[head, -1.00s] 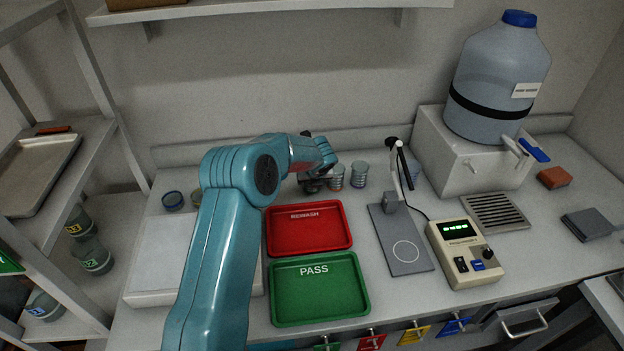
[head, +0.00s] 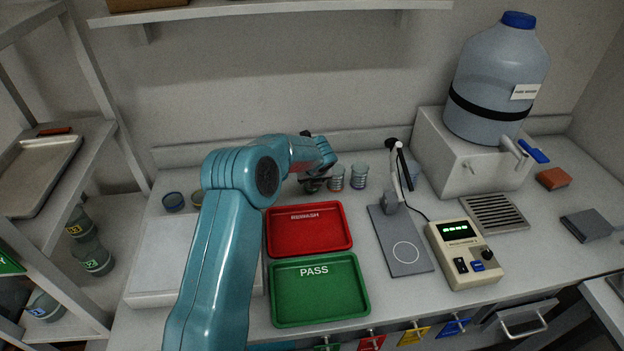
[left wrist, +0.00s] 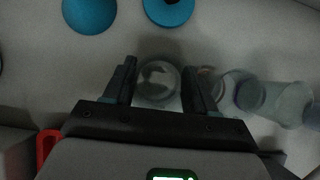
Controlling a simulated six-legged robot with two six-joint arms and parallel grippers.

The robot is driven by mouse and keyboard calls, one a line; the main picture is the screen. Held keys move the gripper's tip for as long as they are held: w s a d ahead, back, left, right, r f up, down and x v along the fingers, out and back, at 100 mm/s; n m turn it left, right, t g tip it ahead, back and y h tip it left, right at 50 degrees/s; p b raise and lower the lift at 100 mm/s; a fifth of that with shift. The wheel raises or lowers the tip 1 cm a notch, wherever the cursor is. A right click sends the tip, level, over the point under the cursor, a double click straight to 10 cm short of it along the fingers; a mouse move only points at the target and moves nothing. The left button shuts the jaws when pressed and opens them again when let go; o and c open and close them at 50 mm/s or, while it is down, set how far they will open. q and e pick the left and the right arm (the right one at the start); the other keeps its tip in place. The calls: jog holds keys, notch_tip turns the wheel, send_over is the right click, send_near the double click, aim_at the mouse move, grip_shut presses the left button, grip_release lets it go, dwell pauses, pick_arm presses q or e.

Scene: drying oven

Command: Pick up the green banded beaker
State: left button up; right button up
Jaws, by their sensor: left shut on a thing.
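My left gripper (head: 313,182) is at the back of the bench, behind the red tray, reached by the teal arm. In the left wrist view, the gripper (left wrist: 161,88) has its two dark fingers on either side of a clear round beaker (left wrist: 158,80), seen from above, and is shut on it. In the head view this beaker (head: 312,187) is mostly hidden by the gripper and looks dark; its band colour cannot be made out. A red-banded beaker (head: 337,180) and another banded beaker (head: 359,178) stand close to its right. My right gripper is not in view.
The red REWASH tray (head: 308,248) and green PASS tray (head: 318,322) lie in front. A grey stand (head: 408,262) and a control box (head: 462,255) are to the right. A shelf rack borders the left side.

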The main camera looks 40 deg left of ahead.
pick_arm(q)
notch_tip(320, 180, up, 19)
jog(key=shift+p, duration=0.45)
dwell(0.5)
